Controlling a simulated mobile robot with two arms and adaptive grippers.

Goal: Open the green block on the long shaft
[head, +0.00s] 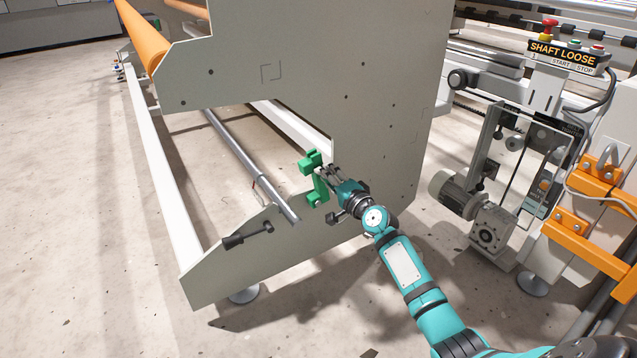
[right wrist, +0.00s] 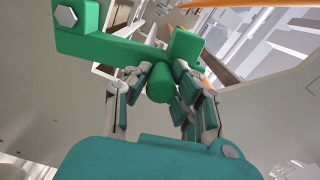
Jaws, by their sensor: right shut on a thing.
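The green block (head: 313,181) sits at the lower inner edge of the big grey side plate. The long shaft (head: 238,152) is a grey bar running from the upper left, its near end just left of the block in the picture. My right gripper (head: 327,175) reaches in from the lower right and is shut on part of the block. In the right wrist view, the green block (right wrist: 115,42) has a bolt at upper left, and its rounded green knob (right wrist: 160,84) lies between the fingers. Whether the block touches the shaft cannot be told. My left gripper is not in view.
The grey side plate (head: 330,70) stands right behind my right gripper. A low grey foot plate (head: 250,262) with a black handle (head: 248,235) lies to the left. A motor unit (head: 480,215) and orange brackets (head: 585,240) stand at right, under a "SHAFT LOOSE" sign (head: 563,56).

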